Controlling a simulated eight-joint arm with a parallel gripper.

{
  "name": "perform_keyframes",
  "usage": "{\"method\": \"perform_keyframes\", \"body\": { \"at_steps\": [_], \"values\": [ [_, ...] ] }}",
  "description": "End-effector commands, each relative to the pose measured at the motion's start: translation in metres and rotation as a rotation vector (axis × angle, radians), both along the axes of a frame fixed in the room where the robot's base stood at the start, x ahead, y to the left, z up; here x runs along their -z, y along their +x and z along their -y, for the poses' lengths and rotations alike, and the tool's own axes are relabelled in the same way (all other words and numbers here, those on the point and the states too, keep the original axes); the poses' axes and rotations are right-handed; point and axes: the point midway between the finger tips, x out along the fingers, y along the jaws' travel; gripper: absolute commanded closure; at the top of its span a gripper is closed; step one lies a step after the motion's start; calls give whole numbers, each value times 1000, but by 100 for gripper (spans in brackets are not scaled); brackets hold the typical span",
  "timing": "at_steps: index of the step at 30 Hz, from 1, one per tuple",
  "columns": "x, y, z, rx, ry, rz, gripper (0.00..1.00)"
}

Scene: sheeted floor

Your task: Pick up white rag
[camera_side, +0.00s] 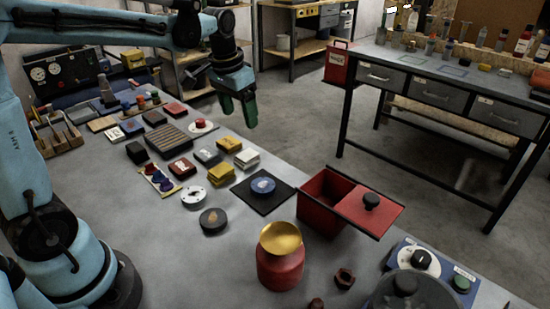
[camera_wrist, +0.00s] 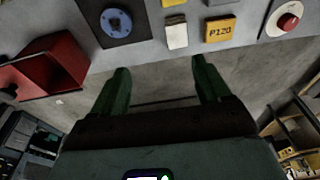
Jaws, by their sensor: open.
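The white rag (camera_side: 247,158) looks like a small, folded white pad lying flat on the grey table, near the table's far edge. In the wrist view the white rag (camera_wrist: 176,32) lies ahead of the fingers, above the gap between them in the picture. My gripper (camera_side: 238,112) hangs in the air above and beyond the rag, apart from it. In the wrist view my gripper (camera_wrist: 161,78) shows two green fingers spread wide with nothing between them.
A yellow P120 block (camera_wrist: 220,30) lies close beside the rag. A blue disc (camera_side: 263,186) on a black mat (camera_side: 247,202) and a red open bin (camera_side: 318,205) stand nearby. Several small blocks crowd the table to the left. A gold-topped red container (camera_side: 280,265) stands in front.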

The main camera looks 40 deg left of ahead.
Motion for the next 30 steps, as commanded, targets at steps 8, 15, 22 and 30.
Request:
{"method": "perform_keyframes", "body": {
  "at_steps": [8,15,22,30],
  "values": [
    [25,37,-34,-1,-22,-144,23],
    [39,44,-43,0,-32,-185,23],
    [72,45,-42,0,-32,-186,23],
    [102,45,-42,0,-32,-185,23]
  ]
}}
